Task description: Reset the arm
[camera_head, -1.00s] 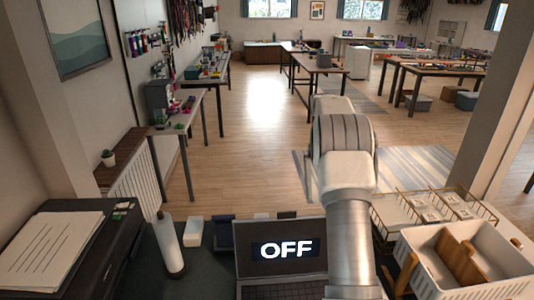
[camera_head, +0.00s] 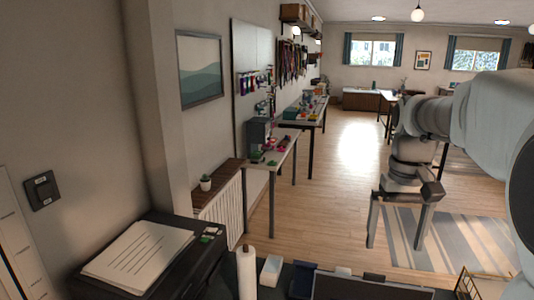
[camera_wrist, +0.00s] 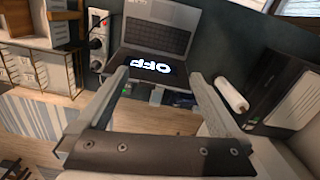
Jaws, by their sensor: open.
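My gripper (camera_head: 398,232) is at the right of the head view, raised in front of the floor, with its two fingers pointing down and spread apart. Nothing is between the fingers. In the wrist view my gripper (camera_wrist: 160,80) also shows open and empty, with a laptop (camera_wrist: 165,32) beyond the fingertips. The laptop's screen reads OFF, upside down in that view. In the head view only the top edge of the laptop (camera_head: 365,288) shows at the bottom.
A black printer (camera_head: 150,255) with paper on it stands at the lower left, beside a white roll (camera_head: 246,272). A wall switch (camera_head: 42,190) is at far left. A wire rack (camera_head: 480,285) is at the lower right. A power strip (camera_wrist: 98,42) shows in the wrist view.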

